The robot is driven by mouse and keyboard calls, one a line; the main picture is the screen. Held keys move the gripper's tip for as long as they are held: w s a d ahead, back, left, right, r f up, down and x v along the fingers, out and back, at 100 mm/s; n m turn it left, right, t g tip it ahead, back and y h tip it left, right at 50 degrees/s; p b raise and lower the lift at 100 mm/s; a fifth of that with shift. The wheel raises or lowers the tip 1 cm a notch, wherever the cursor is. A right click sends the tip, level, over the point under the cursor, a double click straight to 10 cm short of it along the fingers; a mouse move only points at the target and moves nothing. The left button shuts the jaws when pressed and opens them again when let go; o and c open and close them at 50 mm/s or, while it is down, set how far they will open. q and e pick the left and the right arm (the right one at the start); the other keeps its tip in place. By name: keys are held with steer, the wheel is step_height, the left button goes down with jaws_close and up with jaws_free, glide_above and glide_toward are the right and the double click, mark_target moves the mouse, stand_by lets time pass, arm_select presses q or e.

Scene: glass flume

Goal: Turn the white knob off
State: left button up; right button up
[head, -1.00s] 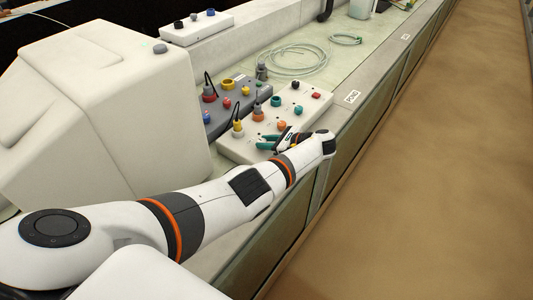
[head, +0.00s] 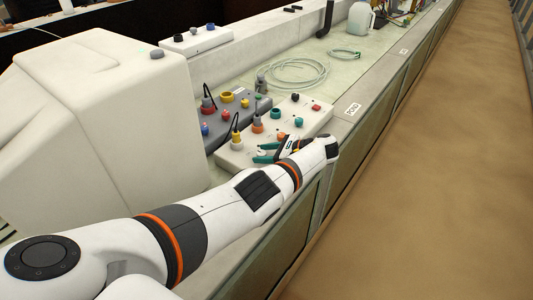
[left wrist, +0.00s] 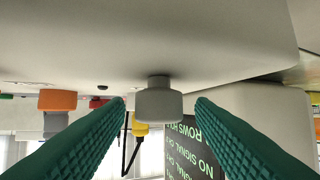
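The white knob looks pale grey in the left wrist view (left wrist: 158,104), where it sticks out from the face of a white control box. In the head view it is a small pale shape (head: 261,153) at the near end of the white control box (head: 300,127), partly hidden by my gripper. My left gripper (head: 265,153) has two teal fingers, open, which also show in the left wrist view (left wrist: 160,112). One finger is on each side of the knob, with a visible gap to it on both sides. My right gripper is not in view.
The white box also carries a yellow knob (head: 236,138), an orange knob and teal knobs close by. A grey box (head: 225,118) with coloured knobs stands behind it. A bulky white housing (head: 110,110) stands at left. Coiled tubing (head: 295,72) lies beyond.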

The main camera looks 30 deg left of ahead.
arm_select(q)
steer(key=shift+d, duration=0.1)
steer(key=shift+w+d+r, duration=0.1)
steer(key=shift+d, duration=0.15)
steer(key=b+v, duration=0.5)
steer(key=v, duration=0.6)
steer(key=shift+r, duration=0.2)
steer(key=shift+d, duration=0.15)
